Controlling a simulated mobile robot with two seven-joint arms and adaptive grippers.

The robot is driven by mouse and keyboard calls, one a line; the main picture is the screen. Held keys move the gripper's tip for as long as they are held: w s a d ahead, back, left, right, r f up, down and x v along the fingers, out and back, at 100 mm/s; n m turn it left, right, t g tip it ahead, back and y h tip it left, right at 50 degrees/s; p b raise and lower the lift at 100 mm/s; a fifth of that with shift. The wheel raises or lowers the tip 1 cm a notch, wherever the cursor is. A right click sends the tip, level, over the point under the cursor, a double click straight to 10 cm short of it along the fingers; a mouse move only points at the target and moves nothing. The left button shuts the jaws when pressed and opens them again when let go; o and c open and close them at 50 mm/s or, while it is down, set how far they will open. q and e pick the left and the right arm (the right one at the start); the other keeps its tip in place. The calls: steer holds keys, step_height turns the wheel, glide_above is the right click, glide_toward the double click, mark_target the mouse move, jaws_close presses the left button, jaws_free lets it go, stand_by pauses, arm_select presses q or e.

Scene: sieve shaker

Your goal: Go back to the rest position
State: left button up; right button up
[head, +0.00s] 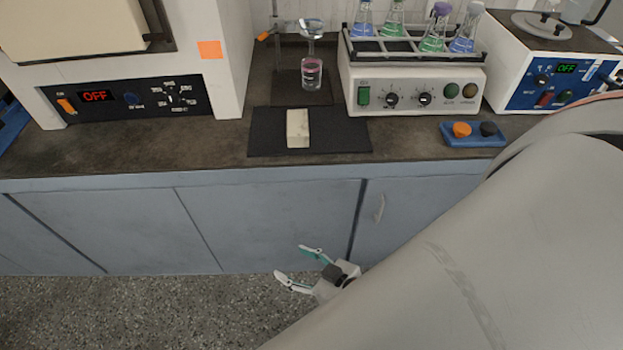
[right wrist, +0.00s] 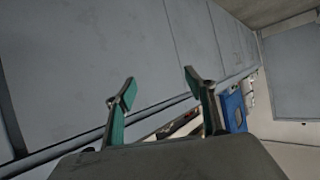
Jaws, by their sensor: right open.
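My right gripper (head: 296,268) is open and empty in the head view. It hangs in front of the blue-grey cabinet doors, below the bench edge, with the speckled floor behind and below it. In the right wrist view its two teal-lined fingers (right wrist: 156,92) are spread apart with nothing between them, facing grey cabinet panels. My right arm fills the lower right of the head view. My left gripper is not in view.
The dark bench top (head: 215,150) carries an oven-like unit (head: 140,100) reading OFF, a pale block (head: 298,128) on a black mat (head: 345,138), a shaker (head: 415,90) with several flasks, a blue tray (head: 473,140) and a blue-fronted instrument (head: 545,75). The floor (head: 130,310) is clear at left.

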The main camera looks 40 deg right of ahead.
arm_select(q)
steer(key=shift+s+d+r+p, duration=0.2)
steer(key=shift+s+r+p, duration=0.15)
steer(key=shift+p, duration=0.6)
arm_select(e)
steer(key=shift+n+g+h, duration=0.5)
steer(key=shift+n+g, duration=0.2)
steer(key=shift+n, duration=0.1)
steer(key=s+d+f, duration=0.2)
steer(key=s, duration=0.1)
steer(key=shift+s+d+f, duration=0.1)
steer(key=shift+f, duration=0.15)
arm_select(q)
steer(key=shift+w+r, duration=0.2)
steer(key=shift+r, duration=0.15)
